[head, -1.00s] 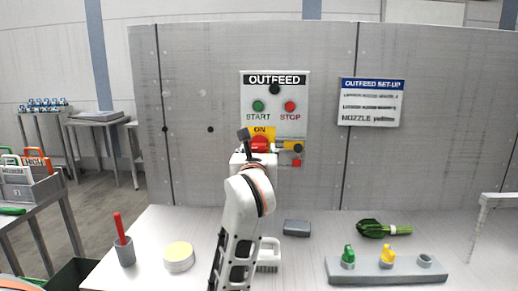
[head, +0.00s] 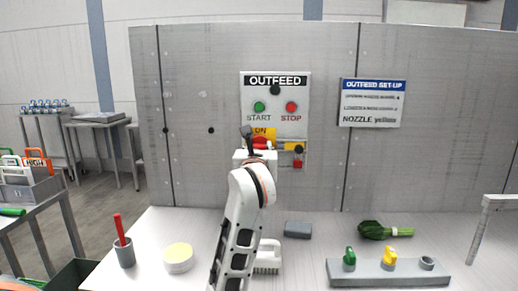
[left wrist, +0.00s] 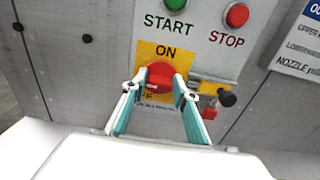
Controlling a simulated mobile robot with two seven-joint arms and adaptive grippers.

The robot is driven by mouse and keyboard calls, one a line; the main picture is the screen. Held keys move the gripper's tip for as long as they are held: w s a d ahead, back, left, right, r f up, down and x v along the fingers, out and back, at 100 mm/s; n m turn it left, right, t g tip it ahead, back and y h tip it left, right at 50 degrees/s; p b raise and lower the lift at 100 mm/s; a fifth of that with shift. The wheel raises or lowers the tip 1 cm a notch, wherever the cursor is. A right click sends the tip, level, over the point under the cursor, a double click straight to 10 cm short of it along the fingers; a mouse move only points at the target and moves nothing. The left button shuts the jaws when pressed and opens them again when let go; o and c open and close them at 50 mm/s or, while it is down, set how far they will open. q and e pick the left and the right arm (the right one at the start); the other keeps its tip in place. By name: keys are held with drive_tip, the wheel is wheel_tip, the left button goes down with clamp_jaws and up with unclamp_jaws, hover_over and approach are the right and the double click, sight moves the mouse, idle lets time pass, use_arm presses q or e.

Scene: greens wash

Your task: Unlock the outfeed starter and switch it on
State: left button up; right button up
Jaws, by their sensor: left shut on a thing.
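The outfeed starter panel (head: 275,90) is a pale plate on the grey wall. It has a green START button (head: 259,107) and a red STOP button (head: 291,107). Below is a red rotary knob (left wrist: 160,76) on a yellow plate (left wrist: 150,51) marked ON. My left gripper (left wrist: 160,84) has its fingers on both sides of the knob and is shut on it; in the head view my arm hides part of it. Right of the knob is a brass-coloured bar (left wrist: 208,86) with a black plunger (left wrist: 227,98). A red piece (head: 297,164) hangs below. My right gripper is not in view.
An OUTFEED SET-UP sign (head: 372,102) hangs at right.

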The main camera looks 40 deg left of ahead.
use_arm(q)
drive_tip(key=shift+r+m+p, duration=0.35)
drive_tip(key=shift+m+p, duration=0.85)
drive_tip(key=shift+p, duration=0.2)
drive_tip(key=shift+d+m+p, duration=0.1)
drive_tip(key=shift+m+p, duration=0.8)
drive_tip(key=shift+p, duration=0.2)
drive_tip(key=m+p, duration=0.2)
drive_tip(key=p, duration=0.1)
drive_tip(key=shift+f+m+p, duration=0.1)
drive_tip(key=shift+m+p, duration=0.25)
drive_tip(key=shift+m, duration=0.05)
drive_tip(key=m+p, duration=0.1)
drive_tip(key=p, duration=0.1)
drive_tip(key=m+p, duration=0.3)
drive_tip(key=p, duration=0.1)
drive_tip(key=shift+w+d+f+m, duration=0.1)
drive_tip(key=shift+f+m, duration=0.2)
drive_tip(key=shift+f+m+p, duration=0.15)
drive_tip(key=shift+m+p, duration=0.05)
drive_tip(key=shift+m, duration=1.35)
drive_tip(key=shift+f+m+p, duration=0.15)
drive_tip(key=shift+m, duration=1.4)
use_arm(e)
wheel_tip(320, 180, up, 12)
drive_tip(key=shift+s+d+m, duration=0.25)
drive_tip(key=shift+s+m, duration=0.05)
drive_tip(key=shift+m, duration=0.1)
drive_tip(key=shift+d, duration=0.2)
